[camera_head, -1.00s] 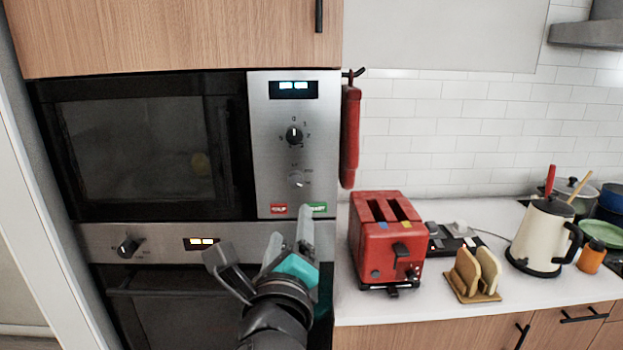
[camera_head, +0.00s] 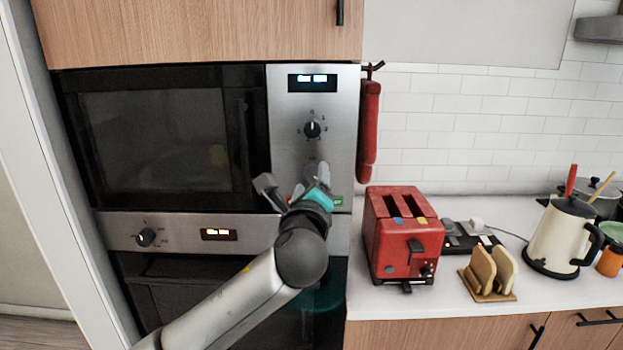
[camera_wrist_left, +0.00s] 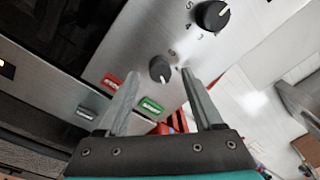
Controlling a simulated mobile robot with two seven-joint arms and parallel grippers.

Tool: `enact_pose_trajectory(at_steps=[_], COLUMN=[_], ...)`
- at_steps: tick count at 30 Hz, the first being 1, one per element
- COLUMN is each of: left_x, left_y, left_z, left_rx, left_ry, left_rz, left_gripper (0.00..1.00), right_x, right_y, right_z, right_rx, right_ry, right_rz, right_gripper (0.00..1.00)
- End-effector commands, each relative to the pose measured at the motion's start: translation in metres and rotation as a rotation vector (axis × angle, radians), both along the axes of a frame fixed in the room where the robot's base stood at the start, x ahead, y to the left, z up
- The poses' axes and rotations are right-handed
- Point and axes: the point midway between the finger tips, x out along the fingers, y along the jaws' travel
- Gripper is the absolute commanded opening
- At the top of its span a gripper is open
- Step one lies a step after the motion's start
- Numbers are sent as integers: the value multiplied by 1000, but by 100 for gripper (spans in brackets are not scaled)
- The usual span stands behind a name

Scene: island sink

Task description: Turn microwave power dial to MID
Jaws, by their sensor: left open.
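The microwave's control panel (camera_head: 285,105) is brushed metal. It carries an upper black dial (camera_head: 312,129), also seen in the left wrist view (camera_wrist_left: 211,15). Below it is a smaller grey dial (camera_wrist_left: 160,69) with a light pointer mark; its labels are too blurred to read. My left gripper (camera_head: 312,180) is at the lower panel and covers the grey dial in the head view. In the left wrist view its two fingers (camera_wrist_left: 160,76) are open, one on each side of the grey dial. I cannot tell whether they touch it. My right gripper is not in view.
A red button (camera_wrist_left: 112,80) and a green button (camera_wrist_left: 151,106) lie below the dial, close to the fingers. A red mitt-like item (camera_head: 369,130) hangs right of the panel. A red toaster (camera_head: 400,235) stands on the counter. An oven dial (camera_head: 146,237) is lower left.

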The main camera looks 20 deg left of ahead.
Motion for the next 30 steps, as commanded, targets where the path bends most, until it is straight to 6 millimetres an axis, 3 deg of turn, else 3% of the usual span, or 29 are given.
enact_pose_trajectory(at_steps=[6,16,30], left_x=[13,15,14], left_y=[3,3,3], left_z=[0,0,0], left_rx=[0,-1,0], left_ry=[0,0,0], left_rz=[0,0,0], left_gripper=[68,67,14], right_x=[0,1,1], right_y=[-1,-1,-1], right_z=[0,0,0], right_rx=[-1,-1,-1], right_ry=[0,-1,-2], right_rz=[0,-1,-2], right_gripper=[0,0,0])
